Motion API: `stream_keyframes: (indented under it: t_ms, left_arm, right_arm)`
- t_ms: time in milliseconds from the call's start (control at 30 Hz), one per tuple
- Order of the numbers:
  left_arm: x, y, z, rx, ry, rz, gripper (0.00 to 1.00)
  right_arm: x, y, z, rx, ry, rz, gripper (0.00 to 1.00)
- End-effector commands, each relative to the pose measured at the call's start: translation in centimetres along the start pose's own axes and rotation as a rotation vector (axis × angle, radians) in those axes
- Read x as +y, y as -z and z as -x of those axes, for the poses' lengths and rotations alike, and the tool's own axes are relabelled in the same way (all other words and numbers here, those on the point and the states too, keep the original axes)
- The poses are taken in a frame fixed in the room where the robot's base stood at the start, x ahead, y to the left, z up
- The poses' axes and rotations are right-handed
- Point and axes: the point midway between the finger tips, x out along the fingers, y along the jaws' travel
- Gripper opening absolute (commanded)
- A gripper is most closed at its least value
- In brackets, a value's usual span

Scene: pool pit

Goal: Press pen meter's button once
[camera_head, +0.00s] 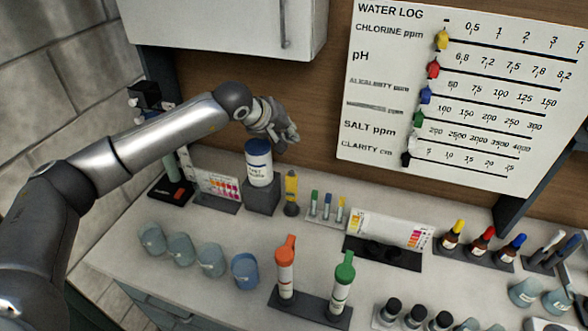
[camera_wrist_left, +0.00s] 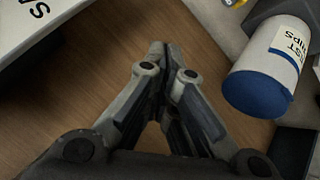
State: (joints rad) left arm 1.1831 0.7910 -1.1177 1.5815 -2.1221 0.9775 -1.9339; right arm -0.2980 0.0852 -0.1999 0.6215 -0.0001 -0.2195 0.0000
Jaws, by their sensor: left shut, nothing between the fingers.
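A yellow pen-shaped device (camera_head: 291,188), which looks like the pen meter, stands upright in a small dark holder on the counter. Its button is too small to make out. My left gripper (camera_head: 290,138) is up near the wooden back wall, above and apart from the yellow device, behind and right of the test strip jar's lid. In the left wrist view the left gripper (camera_wrist_left: 160,50) is shut with its fingertips together and nothing between them. A small yellow bit shows at that view's top edge; I cannot tell what it is. My right gripper is not in view.
A white jar with a blue lid (camera_head: 259,166) stands on a grey block left of the yellow device; it also shows in the wrist view (camera_wrist_left: 268,75). Small vials (camera_head: 327,206) stand to the right. The water log board (camera_head: 385,150) hangs behind. Cups and bottles stand in front.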

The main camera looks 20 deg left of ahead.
Motion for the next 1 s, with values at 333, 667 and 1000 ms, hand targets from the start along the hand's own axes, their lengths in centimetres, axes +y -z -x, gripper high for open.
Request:
stream_keyframes:
  t_ms: [333, 667, 1000]
  left_arm:
    - [-0.4, 0.5, 0.2, 0.011, 0.02, -0.018, 0.0]
    - [-1.0, -0.1, -0.6, 0.009, 0.019, -0.016, 0.0]
    - [-3.3, -2.3, -3.6, 0.007, 0.02, -0.015, 0.0]
  right_arm:
    - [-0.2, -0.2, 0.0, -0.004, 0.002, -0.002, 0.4]
    - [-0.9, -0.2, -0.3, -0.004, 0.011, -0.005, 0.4]
    - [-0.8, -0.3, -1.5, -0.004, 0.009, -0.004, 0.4]
